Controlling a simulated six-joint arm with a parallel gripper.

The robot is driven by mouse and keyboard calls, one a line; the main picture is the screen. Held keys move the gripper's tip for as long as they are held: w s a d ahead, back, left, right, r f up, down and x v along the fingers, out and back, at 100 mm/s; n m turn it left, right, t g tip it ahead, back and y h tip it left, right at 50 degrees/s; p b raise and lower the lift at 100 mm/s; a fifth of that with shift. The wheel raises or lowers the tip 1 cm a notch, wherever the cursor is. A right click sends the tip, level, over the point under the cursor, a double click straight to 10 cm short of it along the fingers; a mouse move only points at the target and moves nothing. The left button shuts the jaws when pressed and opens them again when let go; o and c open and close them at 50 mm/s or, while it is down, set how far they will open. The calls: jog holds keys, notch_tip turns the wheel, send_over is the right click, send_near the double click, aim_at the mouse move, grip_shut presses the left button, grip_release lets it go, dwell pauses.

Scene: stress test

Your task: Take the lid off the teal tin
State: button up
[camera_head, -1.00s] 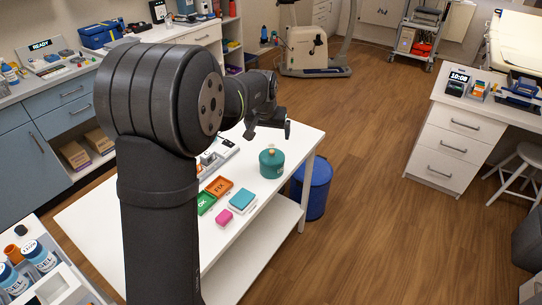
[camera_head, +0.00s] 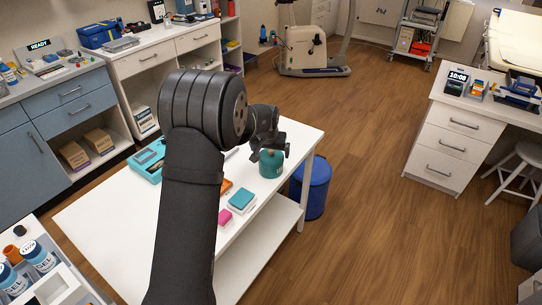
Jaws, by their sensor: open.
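The teal tin (camera_head: 271,165) stands upright on the white table (camera_head: 116,232), near its right end. Its top and the lid's knob are largely hidden behind my gripper in the head view. My gripper (camera_head: 282,152) is just above the tin, with its open fingers around or close over the lid. I cannot tell whether the fingers touch the knob.
A teal box (camera_head: 242,199) and a pink block (camera_head: 224,216) lie in front of the tin. An orange tray (camera_head: 226,186) is partly hidden by my arm. A teal case (camera_head: 148,161) lies at the table's left. A blue bin (camera_head: 314,190) stands beside the table.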

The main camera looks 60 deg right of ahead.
jog(key=c, duration=1.2)
jog(key=shift+f, duration=0.15)
jog(key=shift+c, duration=0.6)
